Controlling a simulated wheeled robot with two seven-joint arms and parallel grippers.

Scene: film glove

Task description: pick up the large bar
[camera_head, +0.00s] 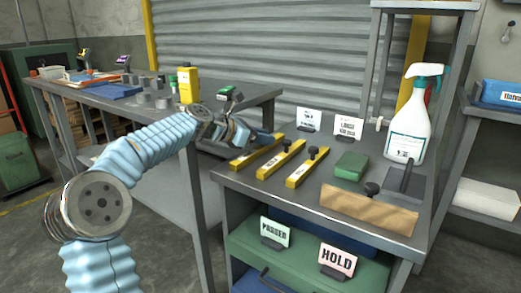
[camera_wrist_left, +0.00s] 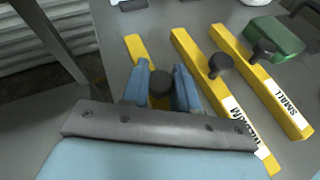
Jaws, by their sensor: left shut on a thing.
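The leftmost yellow bar (camera_head: 253,154) is on the grey bench top; its own label is hidden in the left wrist view (camera_wrist_left: 136,47). My left gripper (camera_head: 262,138) is over it, with its blue fingers shut on the bar's black knob (camera_wrist_left: 161,83). I cannot tell any gap between this bar and the bench. Next to it lie a yellow bar (camera_wrist_left: 187,52) with a partly covered label that seems to read MEDIUM, and a yellow bar (camera_wrist_left: 262,85) labelled SMALL. Both have black knobs. My right gripper is not in view.
A green block (camera_head: 350,166), a wooden board (camera_head: 365,210) and a white spray bottle (camera_head: 408,135) stand to the right of the bars. Small sign cards (camera_head: 309,120) stand behind. A HOLD card (camera_head: 337,259) is on the shelf below. The neighbouring bars are close.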

